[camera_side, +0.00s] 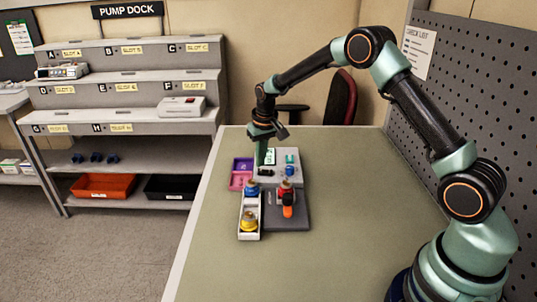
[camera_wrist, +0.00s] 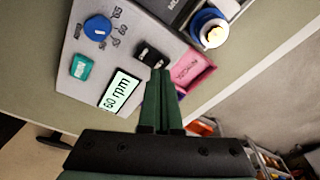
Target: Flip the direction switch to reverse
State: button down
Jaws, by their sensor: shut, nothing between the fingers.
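A blue-capped bottle (camera_side: 252,188) and a yellow-capped one (camera_side: 249,222) stand in a white tray (camera_side: 249,235) in front. A red-and-orange part (camera_side: 287,200) sits on the dark base (camera_side: 300,217). A purple and pink tray (camera_side: 240,176) lies left. The table's right side is clear.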

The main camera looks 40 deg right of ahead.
aim_at(261, 171)
jog(key=shift+f, duration=0.9)
dwell(0.4)
jog(key=shift+r, duration=3.5)
jog(key=shift+r, duration=0.1)
